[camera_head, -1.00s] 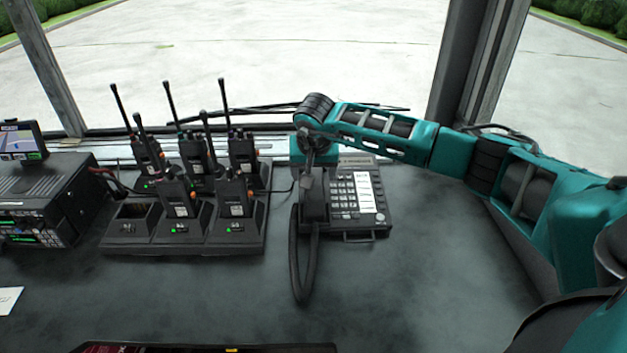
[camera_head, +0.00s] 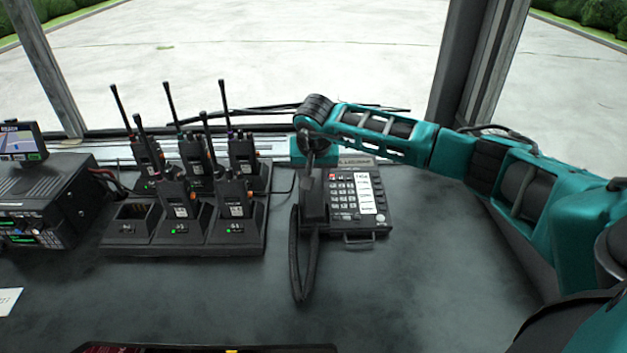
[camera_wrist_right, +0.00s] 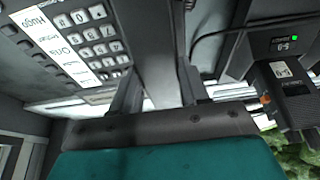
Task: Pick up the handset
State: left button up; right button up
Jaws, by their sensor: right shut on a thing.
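The black handset (camera_head: 314,205) is on the left side of the desk phone (camera_head: 368,218), with its coiled cord (camera_head: 301,275) looping down in front. My right gripper (camera_head: 312,168) is at the far part of the handset, reaching down from above. In the right wrist view the handset (camera_wrist_right: 157,55) runs between the two fingers of my right gripper (camera_wrist_right: 157,95), which is shut on it. I cannot tell whether the handset is clear of its cradle. Part of it is hidden behind my gripper. My left gripper is not in view.
A charger rack (camera_head: 185,248) with several handheld radios stands left of the phone, close to the handset. A larger radio unit (camera_head: 40,200) with a small screen is at the far left. The windscreen edge lies behind. The desk in front and right of the phone is clear.

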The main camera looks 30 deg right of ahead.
aim_at(314, 175)
jog(key=shift+r, duration=0.2)
jog(key=shift+r+p, duration=0.2)
jog(key=shift+p, duration=0.15)
notch_tip(314, 175, up, 20)
jog(key=shift+f, duration=0.1)
dwell(0.6)
